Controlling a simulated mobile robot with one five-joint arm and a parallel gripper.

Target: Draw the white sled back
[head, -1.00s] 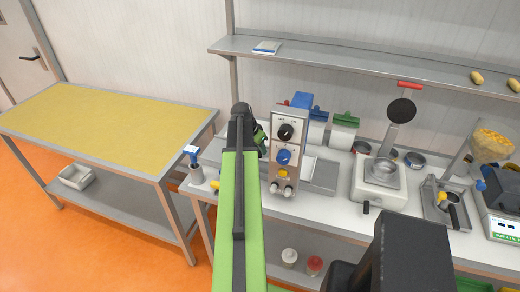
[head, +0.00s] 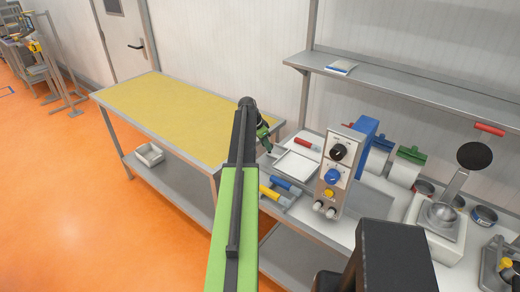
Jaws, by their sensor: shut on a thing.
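The white sled (head: 297,165) is a flat, pale, tray-like piece on the bench, left of the upright control panel (head: 336,170) with its black and blue knobs. My gripper (head: 271,151) is at the sled's left edge, at the far end of my green and black arm. Its jaws are small and partly hidden by the arm. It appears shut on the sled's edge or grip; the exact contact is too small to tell.
A red-handled tool (head: 307,144) lies behind the sled. Blue (head: 286,186) and yellow (head: 272,194) handles lie in front of it. The yellow-topped table (head: 165,115) to the left is clear. A shelf (head: 400,93) hangs above the bench.

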